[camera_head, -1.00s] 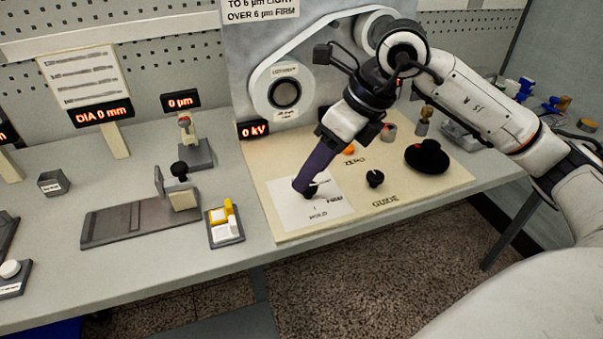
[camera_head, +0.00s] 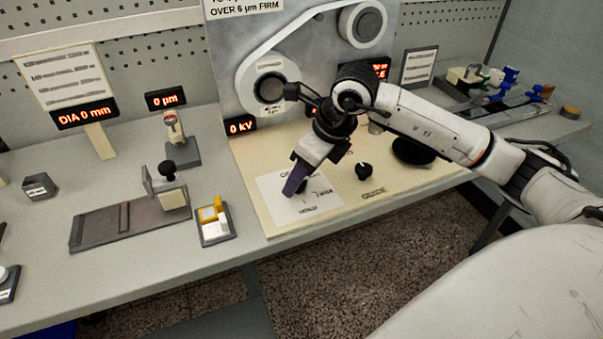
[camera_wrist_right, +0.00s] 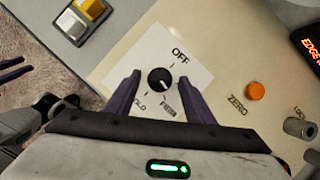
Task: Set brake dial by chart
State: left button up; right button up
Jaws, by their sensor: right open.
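The brake dial is a black knob (camera_wrist_right: 160,79) on a white card (camera_wrist_right: 187,57) marked OFF, with further labels partly covered. A pale mark shows on the knob, but I cannot tell its setting. My right gripper (camera_wrist_right: 159,74) is open, with its purple fingers on either side of the knob and visible gaps. In the head view the right gripper (camera_head: 294,182) is over the card and partly hides the knob. The chart (camera_head: 246,7) above reads OVER 6 µm FIRM; its top line is cut off. A small purple piece, possibly my left gripper (camera_wrist_right: 13,69), shows at the wrist view's left edge.
An orange ZERO button (camera_wrist_right: 256,90) and a grey knob (camera_wrist_right: 299,127) lie right of the card. A black GUIDE knob (camera_head: 364,171) stands nearby. Displays read 0 µm (camera_head: 166,98) and 0 kV (camera_head: 240,125).

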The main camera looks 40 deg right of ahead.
jog(key=c, duration=1.1)
jog(key=shift+o, duration=0.2)
jog(key=shift+d+n+y+b, duration=0.15)
jog(key=shift+n+y+b, duration=0.15)
jog(key=shift+n+b, duration=0.45)
jog(key=shift+w+n+g+y+b, duration=0.15)
jog(key=shift+n+g+y+b, duration=0.25)
jog(key=shift+n, duration=0.75)
jog(key=shift+w+d+n+g+y+b, duration=0.1)
jog(key=shift+n+g+y+b, duration=0.3)
jog(key=shift+n, duration=1.5)
